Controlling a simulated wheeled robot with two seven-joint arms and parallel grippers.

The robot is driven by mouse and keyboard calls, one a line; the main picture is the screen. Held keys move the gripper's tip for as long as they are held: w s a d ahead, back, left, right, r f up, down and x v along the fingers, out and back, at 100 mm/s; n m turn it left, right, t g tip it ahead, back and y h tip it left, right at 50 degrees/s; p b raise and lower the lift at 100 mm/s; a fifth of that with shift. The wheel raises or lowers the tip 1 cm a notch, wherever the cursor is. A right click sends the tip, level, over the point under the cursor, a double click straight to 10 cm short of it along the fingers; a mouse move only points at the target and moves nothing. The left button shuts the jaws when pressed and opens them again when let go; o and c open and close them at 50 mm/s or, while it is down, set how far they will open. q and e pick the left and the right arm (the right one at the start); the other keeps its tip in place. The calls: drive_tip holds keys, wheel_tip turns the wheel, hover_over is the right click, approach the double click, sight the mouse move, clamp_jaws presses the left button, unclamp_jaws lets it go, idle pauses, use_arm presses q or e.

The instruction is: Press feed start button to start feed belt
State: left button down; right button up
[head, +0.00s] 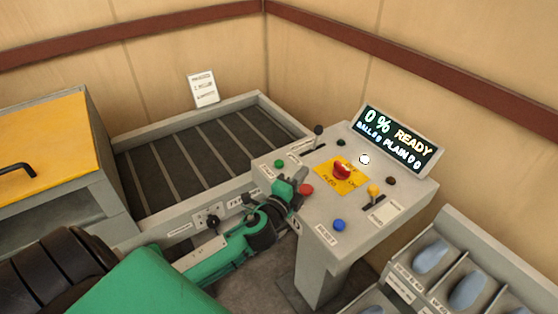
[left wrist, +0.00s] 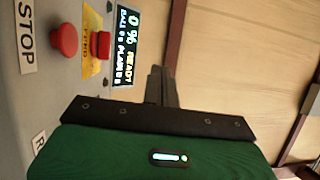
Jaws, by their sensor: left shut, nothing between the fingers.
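The control console (head: 330,215) carries a green button (head: 279,163) near its left edge, with a small label beside it that I cannot read. A red button (head: 305,189) sits nearer; it also shows in the left wrist view (left wrist: 63,40) beside a STOP label. My left gripper (head: 299,179) is shut and empty, over the console's left edge, between the green button and the red one. In the left wrist view its closed dark fingers (left wrist: 161,86) show, and the green button is not visible there. The display (head: 398,140) reads 0% READY. My right gripper is not in view.
A red mushroom button (head: 342,171) on a yellow plate, a blue button (head: 339,225), and levers (head: 318,130) share the console top. The slatted feed belt (head: 190,150) lies behind to the left. Bins with bluish items (head: 430,257) stand at the right.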

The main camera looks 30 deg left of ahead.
use_arm(q)
drive_tip(key=w+d+r+m+g+h, duration=0.25)
drive_tip(key=m+h, duration=0.35)
drive_tip(key=m, duration=0.5)
drive_tip(key=w+d+r+m+g+h, duration=0.1)
drive_tip(key=w+r+m+g+h, duration=0.25)
drive_tip(key=m, duration=0.75)
drive_tip(key=w+a+f+m+g+y, duration=0.2)
drive_tip(key=a+m+y, duration=0.1)
drive_tip(key=a, duration=0.6)
drive_tip(key=w+a+f+m+g+y, duration=0.2)
drive_tip(key=w+a+f+m+y, duration=0.1)
drive_tip(key=a, duration=0.7)
drive_tip(key=shift+m+y, duration=0.45)
drive_tip(key=shift+m, duration=0.75)
drive_tip(key=shift+f, duration=0.15)
